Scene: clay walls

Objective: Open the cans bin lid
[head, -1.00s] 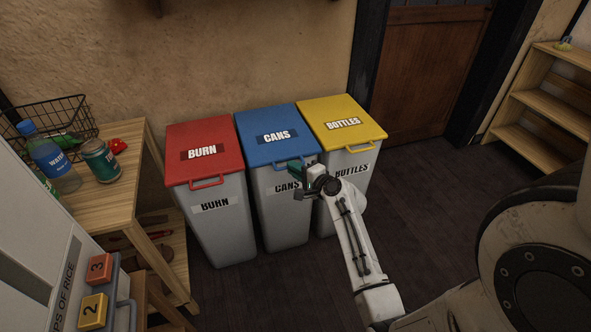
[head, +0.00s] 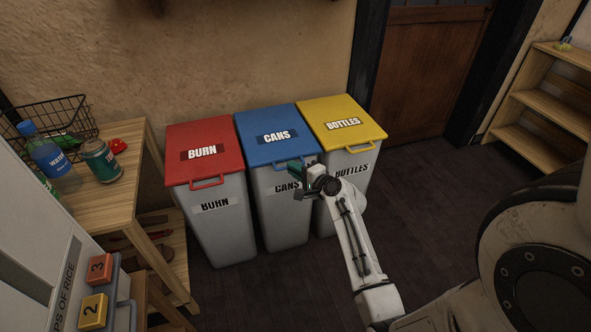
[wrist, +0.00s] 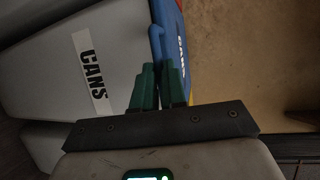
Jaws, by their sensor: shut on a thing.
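The cans bin (head: 283,212) is a grey bin with a blue lid (head: 272,124), standing between two other bins. The lid lies flat and closed on top. A blue loop handle (head: 281,163) sticks out at the lid's front edge. My gripper (head: 298,167) is at this handle, partly hiding it in the head view. In the wrist view the green fingers of my gripper (wrist: 159,82) are shut on the blue handle (wrist: 156,42), one on each side. The lid (wrist: 176,50) shows there edge-on, beside the grey bin body (wrist: 50,60).
The burn bin with its red lid (head: 204,137) stands at left, and the bottles bin with its yellow lid (head: 338,112) at right. Both lids are closed. A wooden table (head: 115,195) with a can (head: 101,161) and bottle is further left. Dark floor (head: 440,185) is free at right.

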